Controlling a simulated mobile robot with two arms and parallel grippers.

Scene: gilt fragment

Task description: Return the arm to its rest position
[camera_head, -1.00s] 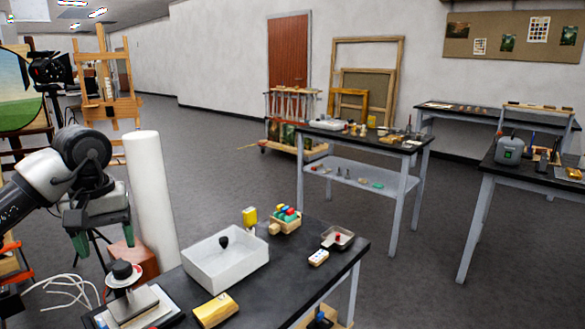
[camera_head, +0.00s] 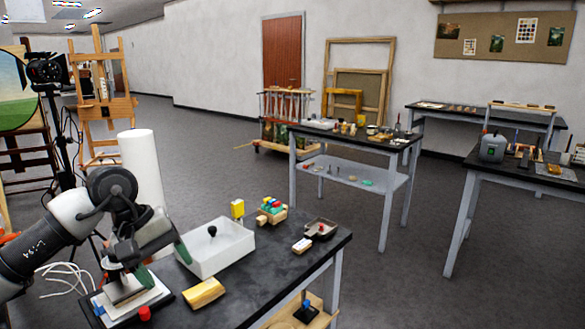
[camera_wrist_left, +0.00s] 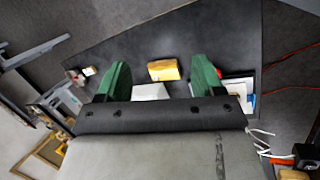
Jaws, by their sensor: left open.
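My left arm comes in from the left in the head view. Its gripper (camera_head: 163,262) is over the near left part of the black table, between the white tray and a small press-like device. Its green fingers are apart with nothing between them. In the wrist view the open fingers (camera_wrist_left: 160,78) point toward the table, and a gold block (camera_wrist_left: 163,70) lies below on the tabletop. My right gripper is not in view.
The black table (camera_head: 262,285) bears a white tray (camera_head: 215,262) with a black knob in it, the gold block (camera_head: 204,293), a crate of coloured pieces (camera_head: 271,211) and a metal device on a white plate (camera_head: 130,295). A white column (camera_head: 140,165) stands behind the arm. Open floor lies right.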

